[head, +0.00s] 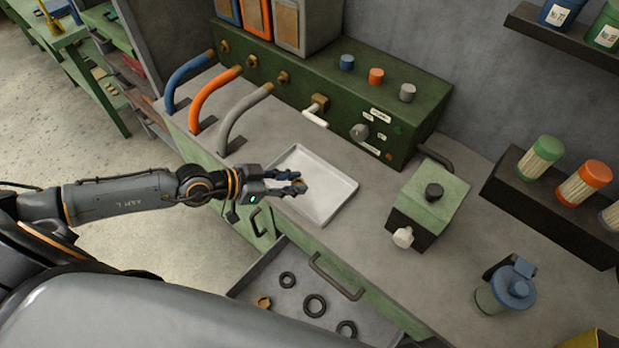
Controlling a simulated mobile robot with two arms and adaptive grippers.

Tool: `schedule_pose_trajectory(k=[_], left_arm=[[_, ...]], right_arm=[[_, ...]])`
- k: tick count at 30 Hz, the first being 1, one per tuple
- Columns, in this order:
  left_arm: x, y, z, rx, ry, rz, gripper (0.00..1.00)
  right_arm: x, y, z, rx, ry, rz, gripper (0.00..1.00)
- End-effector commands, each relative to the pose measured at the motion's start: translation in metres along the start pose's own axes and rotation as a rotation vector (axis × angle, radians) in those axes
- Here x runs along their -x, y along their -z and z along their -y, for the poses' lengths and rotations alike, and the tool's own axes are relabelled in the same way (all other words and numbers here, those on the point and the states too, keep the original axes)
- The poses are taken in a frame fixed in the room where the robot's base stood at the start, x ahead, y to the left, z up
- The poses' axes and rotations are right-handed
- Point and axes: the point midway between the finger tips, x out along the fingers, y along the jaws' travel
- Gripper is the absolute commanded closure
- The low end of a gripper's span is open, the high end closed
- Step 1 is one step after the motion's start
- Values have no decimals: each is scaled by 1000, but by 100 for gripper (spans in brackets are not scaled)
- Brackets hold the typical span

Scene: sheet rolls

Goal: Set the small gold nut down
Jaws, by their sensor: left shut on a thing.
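My left gripper (296,181) reaches in from the left and is shut on the small gold nut (298,183). Only a little of the nut shows between the fingertips. The gripper is over the white tray (335,183) on the grey worktop, near the tray's left side. I cannot tell the exact height above the tray. Another gold nut-like piece (264,302) lies in the open drawer below. My right gripper is not in view.
The open drawer (262,277) holds several black rings. A green box with knobs (300,85) stands behind the tray, with blue, orange and grey pipes at its left. A green block (436,192) and a blue-lidded jar (512,284) stand to the right.

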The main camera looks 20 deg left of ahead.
Motion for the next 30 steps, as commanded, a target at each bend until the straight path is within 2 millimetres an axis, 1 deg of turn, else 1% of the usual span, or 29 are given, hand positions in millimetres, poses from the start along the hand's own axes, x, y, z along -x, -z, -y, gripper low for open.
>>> schedule_pose_trajectory(k=[4,8,13,15,17,22,23,25,30], left_arm=[[7,-1,8,23,35,0,100],[4,-5,17,24,45,-1,100],[-4,-12,37,21,50,-2,100],[-10,-17,45,23,49,-2,100],[-13,-19,51,23,48,-1,100],[-25,-27,77,28,49,-1,100],[-27,-28,83,28,49,-3,100],[-35,-32,101,32,49,-4,100],[-54,-54,126,33,47,-2,100]], right_arm=[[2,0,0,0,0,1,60],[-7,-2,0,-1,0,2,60],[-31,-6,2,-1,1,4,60],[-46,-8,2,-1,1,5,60],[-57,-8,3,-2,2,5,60],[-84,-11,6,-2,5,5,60],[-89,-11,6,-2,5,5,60],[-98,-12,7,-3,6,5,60],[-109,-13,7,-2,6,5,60]])
